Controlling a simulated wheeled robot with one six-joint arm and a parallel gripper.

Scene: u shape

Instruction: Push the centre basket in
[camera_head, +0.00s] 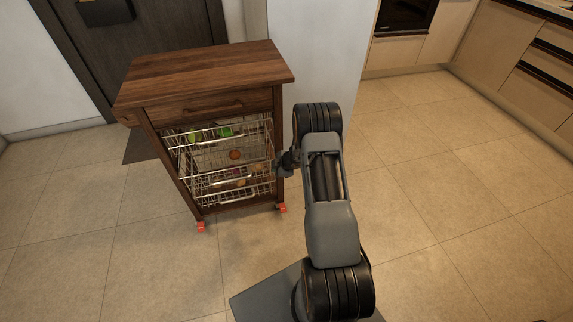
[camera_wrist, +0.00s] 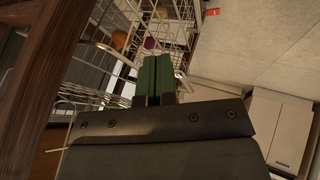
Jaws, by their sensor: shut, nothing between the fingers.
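A wooden cart (camera_head: 205,75) stands left of my arm, with wire baskets stacked below its drawer. The upper wire basket (camera_head: 172,146) holds green items. Lower wire baskets (camera_head: 190,190) hold round reddish and brown items; where the centre basket ends and the bottom one begins is hard to tell. My gripper (camera_head: 282,162) is at the cart's right side, near the basket fronts. In the wrist view its green fingers (camera_wrist: 164,68) are together and empty, close to wire bars (camera_wrist: 112,52). Whether they touch the wire cannot be told.
The cart has red castors (camera_head: 201,226). A pale wall or panel (camera_head: 315,50) stands behind my arm. Kitchen cabinets (camera_head: 500,50) line the back right. The tiled floor (camera_head: 450,200) is clear on the right and in front of the cart.

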